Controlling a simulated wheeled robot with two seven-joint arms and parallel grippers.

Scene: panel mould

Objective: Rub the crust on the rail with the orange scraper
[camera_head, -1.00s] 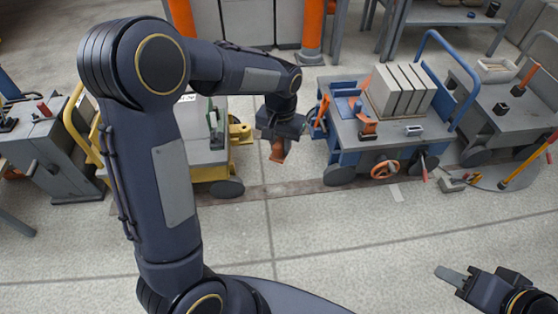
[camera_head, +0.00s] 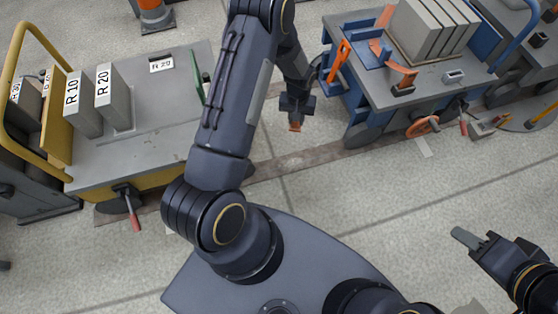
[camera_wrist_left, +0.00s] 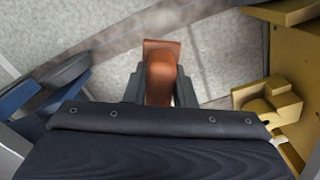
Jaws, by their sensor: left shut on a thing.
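My left gripper (camera_head: 297,108) is shut on an orange scraper (camera_head: 295,126). The scraper also shows between the fingers in the left wrist view (camera_wrist_left: 161,68), above the floor. A brown, rail-like strip (camera_head: 315,157) runs along the floor between and past the two carts. It also crosses the upper part of the left wrist view (camera_wrist_left: 125,33). The scraper looks apart from it.
A yellow cart (camera_head: 150,165) with a grey top and upright labelled panels stands at left. A blue cart (camera_head: 440,85) with grey slabs, orange pieces and an orange handwheel (camera_head: 422,127) stands at right. Pale floor (camera_head: 390,200) lies open in front.

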